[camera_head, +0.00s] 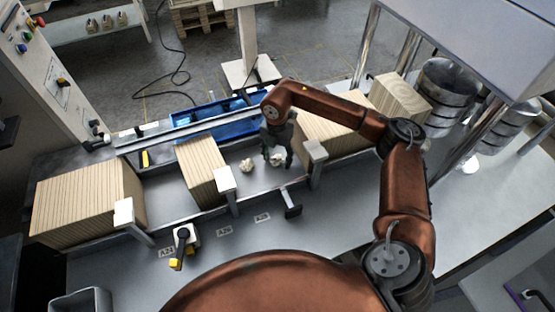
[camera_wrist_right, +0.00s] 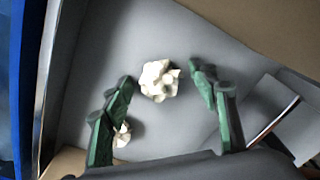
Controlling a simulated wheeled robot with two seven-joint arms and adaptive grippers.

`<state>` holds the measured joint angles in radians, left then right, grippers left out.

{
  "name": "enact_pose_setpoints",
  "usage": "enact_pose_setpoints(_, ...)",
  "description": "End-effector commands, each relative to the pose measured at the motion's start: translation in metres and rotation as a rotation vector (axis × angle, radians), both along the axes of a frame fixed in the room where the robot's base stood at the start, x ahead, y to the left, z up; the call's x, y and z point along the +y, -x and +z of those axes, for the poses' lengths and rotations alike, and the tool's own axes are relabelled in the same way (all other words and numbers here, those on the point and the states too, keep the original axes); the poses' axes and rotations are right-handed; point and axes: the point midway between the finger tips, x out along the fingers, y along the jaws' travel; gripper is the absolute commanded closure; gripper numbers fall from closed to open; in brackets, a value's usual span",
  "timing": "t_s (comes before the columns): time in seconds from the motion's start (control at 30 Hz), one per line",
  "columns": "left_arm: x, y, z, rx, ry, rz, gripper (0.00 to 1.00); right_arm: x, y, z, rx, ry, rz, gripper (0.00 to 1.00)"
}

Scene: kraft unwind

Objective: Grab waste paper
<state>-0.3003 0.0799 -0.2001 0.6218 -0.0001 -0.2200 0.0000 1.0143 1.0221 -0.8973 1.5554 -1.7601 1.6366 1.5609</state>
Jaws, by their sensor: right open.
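Two crumpled off-white pieces of waste paper lie on the grey bed between two stacks. One waste paper ball (camera_head: 246,166) lies left of my right gripper (camera_head: 277,156) in the head view. The other waste paper ball (camera_head: 278,160) is under the gripper, partly hidden by its fingers. In the right wrist view this larger ball (camera_wrist_right: 159,81) shows in the gap ahead of the green fingertips (camera_wrist_right: 163,80), with space on both sides. The smaller ball (camera_wrist_right: 122,136) is partly hidden by the left finger. The right gripper is open and empty. My left gripper does not show.
A kraft-coloured stack (camera_head: 203,170) stands left of the paper and another (camera_head: 325,135) right of it. Metal brackets (camera_head: 224,179) stand at their front edges. A blue tray (camera_head: 215,118) lies behind a rail. A large stack (camera_head: 85,200) is at far left.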

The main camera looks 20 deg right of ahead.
Motion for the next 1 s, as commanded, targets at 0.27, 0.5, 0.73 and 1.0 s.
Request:
enact_pose_setpoints(0.27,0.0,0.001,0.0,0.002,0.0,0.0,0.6,0.0,0.0,0.0,0.0,0.0,0.0,0.63)
enact_pose_setpoints(0.5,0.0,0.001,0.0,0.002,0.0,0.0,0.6,0.0,0.0,0.0,0.0,0.0,0.0,0.76)
enact_pose_setpoints(0.73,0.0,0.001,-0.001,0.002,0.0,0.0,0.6,0.0,0.0,0.001,0.0,0.0,0.0,0.76)
enact_pose_setpoints(1.0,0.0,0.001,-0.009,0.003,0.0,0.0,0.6,0.0,-0.001,0.014,-0.003,-0.001,-0.001,0.76)
